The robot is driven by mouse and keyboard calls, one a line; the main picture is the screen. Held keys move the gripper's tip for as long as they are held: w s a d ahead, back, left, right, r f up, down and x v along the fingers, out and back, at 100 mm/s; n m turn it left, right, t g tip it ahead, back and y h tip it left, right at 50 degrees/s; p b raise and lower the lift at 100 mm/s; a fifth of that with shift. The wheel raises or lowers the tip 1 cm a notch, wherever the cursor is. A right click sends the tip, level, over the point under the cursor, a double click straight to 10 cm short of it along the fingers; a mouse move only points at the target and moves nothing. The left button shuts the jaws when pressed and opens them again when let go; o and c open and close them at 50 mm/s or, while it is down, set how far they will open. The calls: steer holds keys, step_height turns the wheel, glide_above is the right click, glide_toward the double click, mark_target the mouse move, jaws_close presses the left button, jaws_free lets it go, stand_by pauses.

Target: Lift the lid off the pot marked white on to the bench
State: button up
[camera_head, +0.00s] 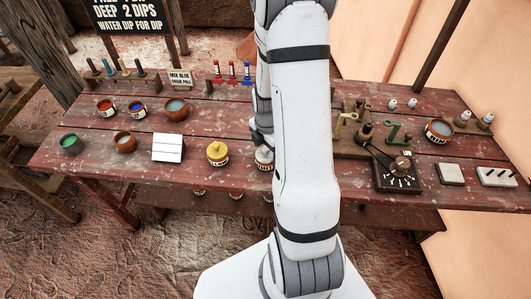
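A small pot with a pale label and a dark band (264,162) stands at the bench's front edge, partly hidden by my arm. Its label is too small and covered to read, so I cannot confirm that it is the pot marked white. My gripper (262,143) is just above this pot, pointing down, mostly hidden by the arm's white links. I cannot tell whether its fingers touch a lid or are open. The red-brown plank bench (110,170) spreads to both sides. A yellow lidded pot (217,153) with a label stands just left of the gripper.
A white block (168,148) lies left of the yellow pot. Open pots hold red (105,107), blue (137,109) and green (70,144). A dial board with a lever (398,174) and pale tiles (450,174) lie at right. Bare planks show behind the yellow pot.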

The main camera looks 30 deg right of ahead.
steer(key=c, duration=0.7)
steer(key=shift+r, duration=0.1)
steer(key=shift+c, duration=0.2)
step_height(320, 180, up, 10)
steer(key=shift+f+b, duration=0.1)
steer(key=shift+b, duration=0.4)
